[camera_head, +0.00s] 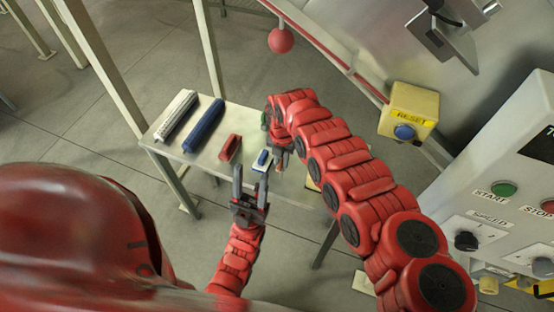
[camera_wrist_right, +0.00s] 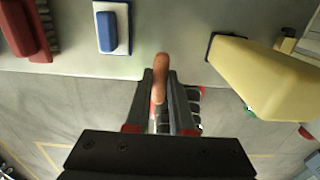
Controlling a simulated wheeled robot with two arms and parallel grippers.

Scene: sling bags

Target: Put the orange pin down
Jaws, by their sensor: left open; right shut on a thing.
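The orange pin (camera_wrist_right: 161,80) is a short rounded stick in the right wrist view. My right gripper (camera_wrist_right: 162,92) is shut on it, and the pin's rounded end sticks out past the fingertips. In that view the pin overlaps the front edge of the grey table (camera_wrist_right: 180,50); its height above the table is hard to tell. In the head view my right gripper (camera_head: 279,150) is over the table's right part, partly hidden by its own arm. My left gripper (camera_head: 250,185) is open and empty at the table's front edge.
A blue block on a white base (camera_head: 262,159) lies left of the right gripper, with a red brush (camera_head: 230,148) farther left. Long blue (camera_head: 204,125) and white (camera_head: 176,115) pieces lie at the table's left. A yellow object (camera_wrist_right: 265,75) is right of the pin.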

